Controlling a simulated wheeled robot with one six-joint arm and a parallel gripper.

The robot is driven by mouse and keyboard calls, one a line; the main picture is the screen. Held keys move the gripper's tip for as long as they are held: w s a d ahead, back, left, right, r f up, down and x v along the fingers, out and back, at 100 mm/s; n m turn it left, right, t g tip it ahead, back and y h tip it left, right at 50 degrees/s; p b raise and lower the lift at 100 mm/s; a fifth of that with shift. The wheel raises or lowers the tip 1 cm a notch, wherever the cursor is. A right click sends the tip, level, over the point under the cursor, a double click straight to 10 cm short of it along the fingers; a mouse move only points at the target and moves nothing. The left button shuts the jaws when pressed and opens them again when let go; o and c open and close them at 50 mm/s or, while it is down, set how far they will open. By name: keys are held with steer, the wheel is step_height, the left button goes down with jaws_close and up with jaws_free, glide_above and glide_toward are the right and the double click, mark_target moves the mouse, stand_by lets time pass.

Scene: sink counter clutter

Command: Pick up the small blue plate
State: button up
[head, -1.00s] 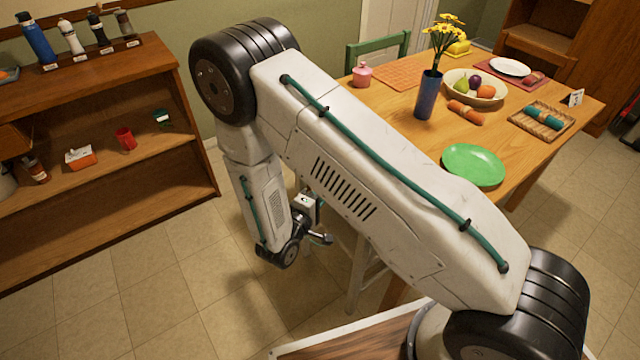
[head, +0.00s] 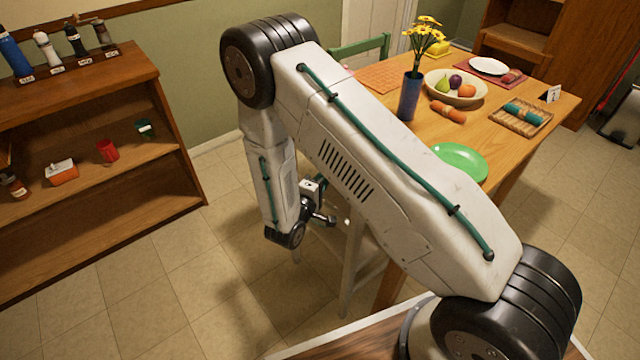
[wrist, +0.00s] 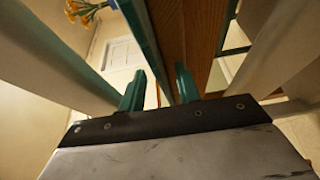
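No small blue plate shows in either view. A green plate (head: 460,161) lies on the near edge of the wooden table, and a white plate (head: 489,66) lies at its far side. My gripper (head: 322,207) hangs low beside the table, below tabletop height and in front of a chair. In the wrist view its two green fingers (wrist: 158,85) are apart, with nothing held between them. My arm hides part of the table's left side.
The table (head: 520,150) also holds a blue vase with yellow flowers (head: 410,95), a fruit bowl (head: 456,92), an orange rolled napkin (head: 448,112) and a woven tray (head: 521,117). A wooden shelf (head: 90,215) with small items stands left.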

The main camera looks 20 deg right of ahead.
jaws_close()
steer(key=shift+v, duration=1.05)
steer(key=shift+s+d, duration=0.15)
jaws_free()
steer(key=v, duration=0.8)
